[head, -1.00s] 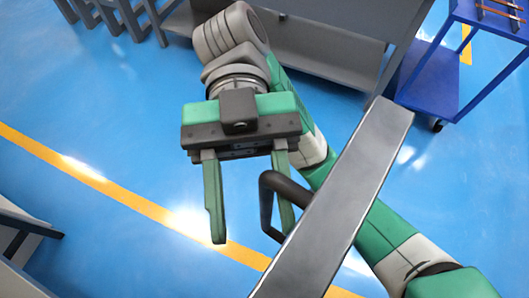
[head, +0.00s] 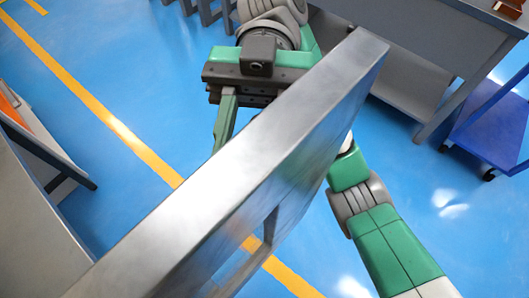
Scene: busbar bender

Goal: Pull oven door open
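The oven door (head: 250,165) is a grey metal panel seen nearly along its edge. It runs from the lower left to the upper middle of the head view and appears swung out from the oven. My gripper (head: 245,118) is beyond the door's edge. One green finger shows at the left end of the gripper body, set apart from the middle, so the gripper looks open. The other finger is hidden behind the door. The door handle is not visible now, and I cannot tell whether a finger touches it or the door.
A grey workbench (head: 440,40) stands at the top right, with a blue cart (head: 490,125) beside it. A grey unit with an orange item (head: 14,108) is at the left edge. Blue floor with a yellow line (head: 110,120) lies open at left.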

